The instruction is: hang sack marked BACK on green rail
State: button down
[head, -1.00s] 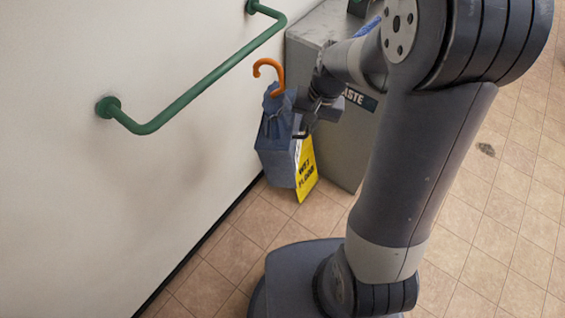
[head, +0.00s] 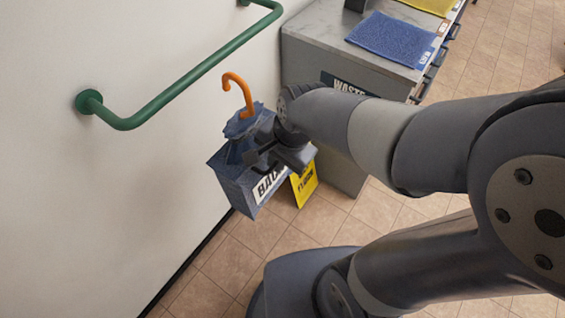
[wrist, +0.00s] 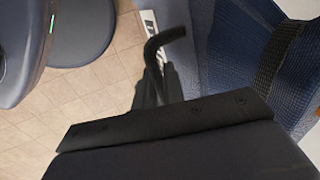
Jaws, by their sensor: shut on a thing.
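The sack (head: 236,182) is blue-grey with a white label reading BACK, partly covered by my gripper. An orange hook (head: 238,92) stands up from its top. My gripper (head: 262,158) is shut on the sack and holds it in the air, a little tilted. The green rail (head: 190,78) runs along the wall; the hook is to the right of it in the head view and apart from it. In the wrist view the sack's blue cloth (wrist: 230,75) fills the right side, and the point of grip is hard to see.
A grey cabinet marked WASTE (head: 345,128) stands behind, with a blue mat (head: 392,38) and a yellow mat (head: 432,5) on top. A yellow WET FLOOR sign (head: 304,184) stands on the floor behind the sack. Bare white wall (head: 110,190) lies below the rail.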

jog(key=shift+w+a, duration=4.65)
jog(key=shift+a, duration=0.85)
jog(key=shift+f+b, duration=1.45)
jog(key=shift+f, duration=0.65)
jog(key=c, duration=1.4)
grip_release()
jog(key=shift+d, duration=0.1)
